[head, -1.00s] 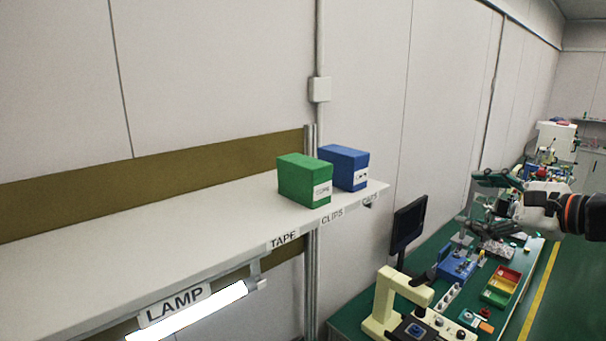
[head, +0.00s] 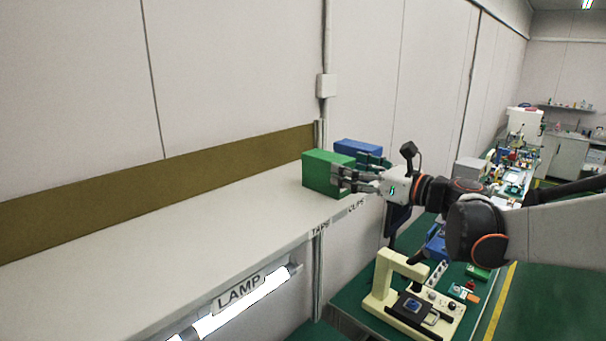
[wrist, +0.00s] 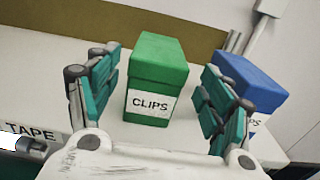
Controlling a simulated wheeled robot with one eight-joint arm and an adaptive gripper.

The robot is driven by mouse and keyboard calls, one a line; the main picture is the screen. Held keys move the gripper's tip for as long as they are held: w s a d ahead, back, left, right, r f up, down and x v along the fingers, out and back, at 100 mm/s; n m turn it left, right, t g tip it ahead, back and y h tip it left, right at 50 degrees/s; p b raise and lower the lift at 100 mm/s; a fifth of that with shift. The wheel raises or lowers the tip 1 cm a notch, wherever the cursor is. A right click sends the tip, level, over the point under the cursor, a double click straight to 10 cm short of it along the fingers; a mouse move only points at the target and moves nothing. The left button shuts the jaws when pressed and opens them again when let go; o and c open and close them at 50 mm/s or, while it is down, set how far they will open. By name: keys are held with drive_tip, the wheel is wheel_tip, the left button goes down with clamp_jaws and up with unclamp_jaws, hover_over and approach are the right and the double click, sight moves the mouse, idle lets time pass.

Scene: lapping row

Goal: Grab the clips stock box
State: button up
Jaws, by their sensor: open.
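The clips stock box is a green box (head: 325,172) on the shelf, and its white CLIPS label faces the wrist camera. In the wrist view the green box (wrist: 158,75) stands upright between the two open fingers of my gripper (wrist: 160,105), with a gap on each side. In the head view my gripper (head: 362,176) is at the front right of the box and hides part of it. The fingers are spread and hold nothing.
A blue box (head: 358,150) stands just right of the green box, close behind my right finger; it also shows in the wrist view (wrist: 245,85). The shelf (head: 180,250) is bare to the left. A lamp (head: 245,305) hangs under its front edge.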

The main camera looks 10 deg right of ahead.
sight(328, 156)
drive_tip(key=x, duration=0.7)
drive_tip(key=shift+a+r+p, duration=0.2)
drive_tip(key=shift+p, duration=0.1)
drive_tip(key=shift+s, duration=0.1)
drive_tip(key=c, duration=1.5)
drive_tip(key=shift+r, duration=0.2)
